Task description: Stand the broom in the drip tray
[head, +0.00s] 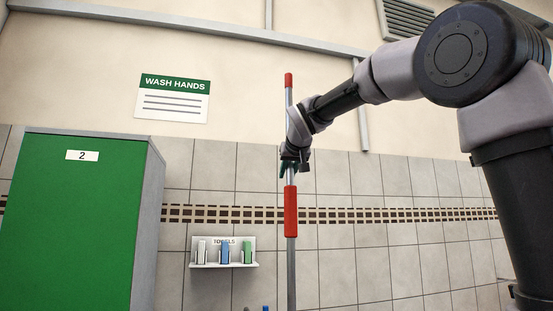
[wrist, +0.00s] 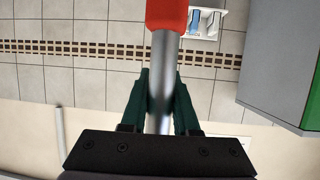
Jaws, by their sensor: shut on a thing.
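The broom (head: 290,212) shows as a long upright grey handle with a red grip in its middle and a red tip at the top. Its lower end runs out of the bottom of the head view, so its head is hidden. My gripper (head: 289,168) is shut on the grey handle just above the red grip. In the wrist view the green fingers of my gripper (wrist: 161,98) press on both sides of the broom handle (wrist: 162,60). The drip tray is not in either view.
A green locker (head: 75,220) marked 2 stands at the left. A small towel shelf (head: 224,264) hangs on the tiled wall behind the broom. A WASH HANDS sign (head: 173,98) is above it. Tops of small items show at the bottom edge.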

